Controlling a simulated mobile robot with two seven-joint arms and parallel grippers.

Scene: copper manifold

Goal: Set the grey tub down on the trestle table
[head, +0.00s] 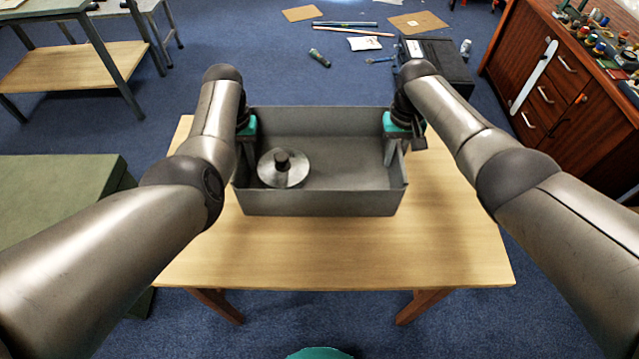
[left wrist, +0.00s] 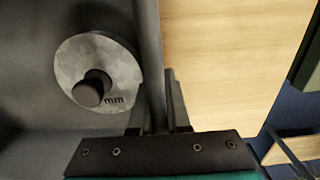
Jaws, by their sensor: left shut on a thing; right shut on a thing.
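The grey tub (head: 320,204) is in the middle of the head view, over the light wooden trestle table (head: 340,262). It looks level; I cannot tell whether its bottom touches the table top. A round metal weight with a dark knob (head: 284,170) lies inside at the tub's left. My left gripper (head: 247,150) is shut on the tub's left wall. In the left wrist view its fingers (left wrist: 158,105) straddle that wall (left wrist: 148,50), with the weight on one side and bare table on the other. My right gripper (head: 391,152) is shut on the tub's right wall.
The table top is clear in front of the tub and to its sides. A green box-like surface (head: 60,190) stands at the left. A wooden cabinet (head: 560,85) with cluttered top stands at the right. A black case (head: 440,62) and loose items lie on the blue floor behind.

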